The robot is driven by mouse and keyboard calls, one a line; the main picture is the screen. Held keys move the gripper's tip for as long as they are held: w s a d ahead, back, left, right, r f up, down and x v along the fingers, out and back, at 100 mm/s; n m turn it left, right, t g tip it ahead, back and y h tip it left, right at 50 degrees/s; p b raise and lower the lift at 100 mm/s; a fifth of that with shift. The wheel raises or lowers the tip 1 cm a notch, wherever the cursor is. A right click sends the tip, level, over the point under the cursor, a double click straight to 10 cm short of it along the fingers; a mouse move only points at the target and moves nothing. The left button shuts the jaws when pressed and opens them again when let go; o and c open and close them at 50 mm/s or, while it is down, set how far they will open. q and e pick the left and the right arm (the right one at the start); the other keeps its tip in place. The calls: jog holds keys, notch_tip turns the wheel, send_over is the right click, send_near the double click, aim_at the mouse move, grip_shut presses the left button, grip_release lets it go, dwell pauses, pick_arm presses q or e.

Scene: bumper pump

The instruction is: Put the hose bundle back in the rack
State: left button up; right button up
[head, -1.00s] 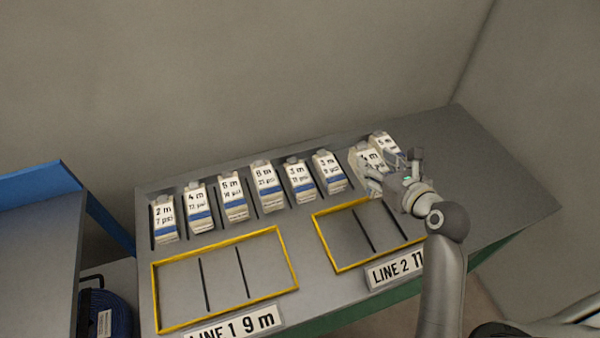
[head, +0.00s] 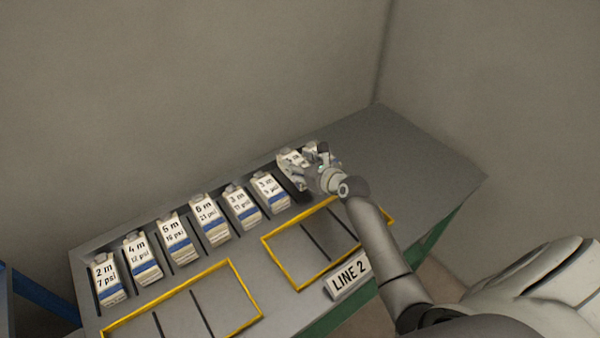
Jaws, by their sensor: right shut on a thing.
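The rack (head: 90,251) is a sloped row of slots along the back of a grey bench. Several white hose bundles with blue bands and printed labels stand in it, from a 2 m, 7 psi bundle (head: 108,278) at the left to a 3 m bundle (head: 271,192). My right gripper (head: 312,174) is at the rack's right end, shut on a hose bundle that it mostly hides. A white labelled bundle (head: 292,160) shows just left of the fingers. I cannot tell whether the held bundle is seated in a slot. My left gripper is out of view.
Two yellow-framed trays, the left (head: 182,291) and the right (head: 274,263), lie in front of the rack, with no bundles visible in them. A LINE 2 sign (head: 348,277) stands before the right tray. The bench top (head: 410,150) is clear at the right.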

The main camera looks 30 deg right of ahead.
jog(key=shift+w+d+f, duration=0.1)
jog(key=shift+w, duration=0.1)
jog(key=shift+w+f, duration=0.15)
jog(key=shift+f, duration=1.55)
jog(key=shift+f+b, duration=0.15)
jog(key=shift+b, duration=0.15)
jog(key=o, duration=1.3)
